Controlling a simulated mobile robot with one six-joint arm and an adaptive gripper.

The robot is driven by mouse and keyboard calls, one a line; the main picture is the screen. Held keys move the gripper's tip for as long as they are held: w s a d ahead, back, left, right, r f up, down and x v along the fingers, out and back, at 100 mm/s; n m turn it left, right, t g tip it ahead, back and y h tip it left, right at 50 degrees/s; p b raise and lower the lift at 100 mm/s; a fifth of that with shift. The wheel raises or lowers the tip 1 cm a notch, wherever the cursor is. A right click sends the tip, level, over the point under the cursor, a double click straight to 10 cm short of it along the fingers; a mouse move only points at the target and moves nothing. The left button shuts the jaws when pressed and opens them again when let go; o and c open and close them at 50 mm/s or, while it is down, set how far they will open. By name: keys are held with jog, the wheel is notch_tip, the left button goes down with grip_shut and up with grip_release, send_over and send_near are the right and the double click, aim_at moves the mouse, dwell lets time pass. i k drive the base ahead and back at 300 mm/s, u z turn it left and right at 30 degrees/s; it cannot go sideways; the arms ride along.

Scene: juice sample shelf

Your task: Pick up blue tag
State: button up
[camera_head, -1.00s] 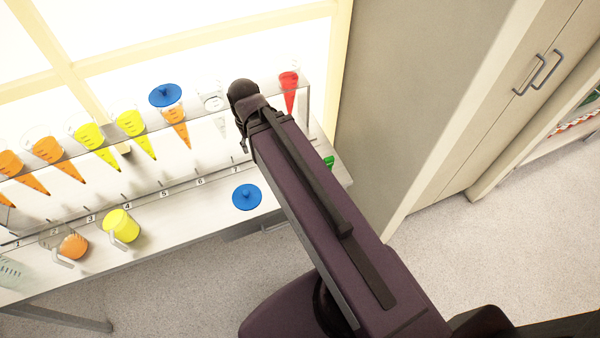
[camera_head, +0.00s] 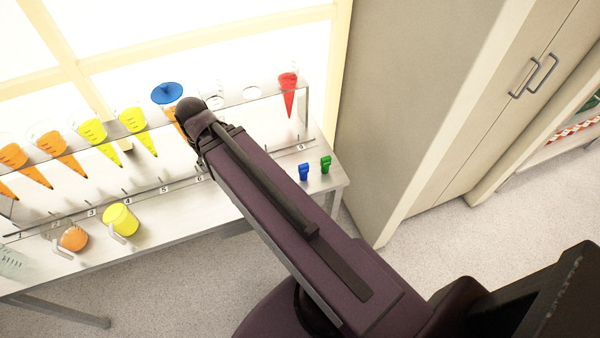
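The blue tag (camera_head: 304,172) stands on the right end of the metal shelf's lower surface, just left of a similar green tag (camera_head: 326,165). Both are small, and nothing touches the blue one. My arm reaches across the middle of the view, its dark upper end in front of the cone rack, left of the blue tag. My gripper's fingers do not show; they are hidden behind the arm or out of view.
The rack (camera_head: 75,150) holds orange and yellow cones and a red cone (camera_head: 288,92). A blue lid (camera_head: 167,93) tops one orange cone. An orange jug (camera_head: 74,238) and a yellow jug (camera_head: 121,219) stand at lower left. A tall cabinet (camera_head: 420,120) is at right.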

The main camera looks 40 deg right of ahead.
aim_at(302, 169)
jog(key=u, duration=0.15)
jog(key=k, duration=1)
jog(key=z, duration=0.75)
jog(key=i, duration=1)
